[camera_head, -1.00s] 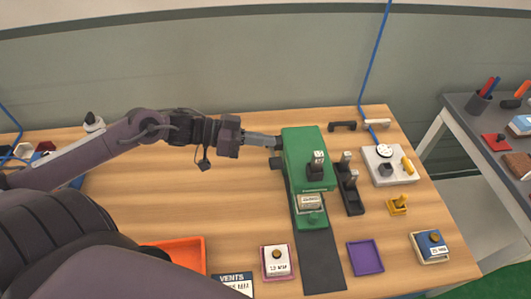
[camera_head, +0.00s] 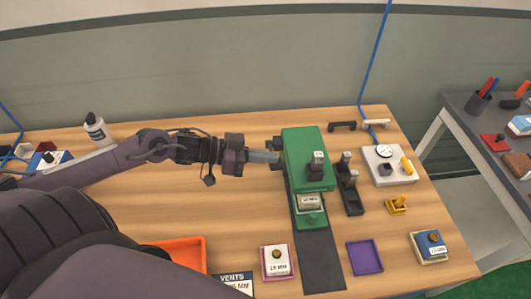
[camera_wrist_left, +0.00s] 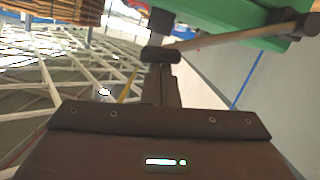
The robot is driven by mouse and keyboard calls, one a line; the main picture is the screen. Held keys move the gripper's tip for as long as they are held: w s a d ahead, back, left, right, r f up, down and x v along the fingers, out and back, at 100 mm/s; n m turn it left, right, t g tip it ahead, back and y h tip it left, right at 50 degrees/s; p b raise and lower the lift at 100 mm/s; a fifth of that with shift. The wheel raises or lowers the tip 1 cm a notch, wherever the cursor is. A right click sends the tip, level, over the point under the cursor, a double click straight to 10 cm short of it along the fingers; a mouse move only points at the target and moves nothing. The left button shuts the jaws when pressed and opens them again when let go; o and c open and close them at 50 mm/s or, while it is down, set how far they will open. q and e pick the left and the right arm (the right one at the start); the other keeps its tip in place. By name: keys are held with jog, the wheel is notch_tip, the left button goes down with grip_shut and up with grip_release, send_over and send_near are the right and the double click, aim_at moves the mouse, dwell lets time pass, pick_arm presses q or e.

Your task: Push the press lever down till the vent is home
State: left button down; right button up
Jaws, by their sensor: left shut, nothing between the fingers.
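The green press (camera_head: 305,152) stands right of centre on the wooden bench. A pale labelled vent block (camera_head: 310,202) sits at its front, below the dark ram (camera_head: 316,168); I cannot tell how deep it is seated. In the left wrist view, the lever rod (camera_wrist_left: 235,35) runs from the green press body (camera_wrist_left: 215,12) to a black end knob (camera_wrist_left: 161,54). My left gripper (camera_head: 277,157) is shut and empty at the left side of the press. Its fingertips (camera_wrist_left: 160,68) appear at or against the knob; contact is unclear. My right gripper is not in view.
A black rack (camera_head: 350,190) and a grey gauge panel (camera_head: 385,166) stand right of the press. A purple tray (camera_head: 365,258), a block in a pink tray (camera_head: 277,262) and an orange tray (camera_head: 184,247) lie in front. A white bottle (camera_head: 96,129) stands at back left.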

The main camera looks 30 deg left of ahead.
pick_arm(q)
jog(key=shift+s+d+f, duration=0.15)
jog(key=shift+s+f, duration=0.05)
jog(key=shift+f, duration=0.15)
jog(key=f+m+t+b, duration=0.1)
jog(key=f+m, duration=0.1)
jog(key=f, duration=0.2)
jog(key=s+d+f+m+y+b, duration=0.1)
jog(key=f+m+b, duration=0.1)
jog(key=f, duration=0.2)
jog(key=s+d+f+m+t+b, duration=0.1)
jog(key=f+m+b, duration=0.1)
jog(key=f, duration=0.3)
jog(key=shift+s+m+t+y, duration=0.25)
jog(key=shift+m+t+y, duration=0.05)
jog(key=shift+m, duration=0.3)
jog(key=shift+w+a+f+m+t+b, duration=0.15)
jog(key=shift+f+m+b, duration=0.3)
jog(key=shift+f, duration=0.15)
jog(key=shift+w+a+f+m+t+b, duration=0.1)
jog(key=shift+a+f+m+t+b, duration=0.05)
jog(key=shift+f+m+b, duration=0.35)
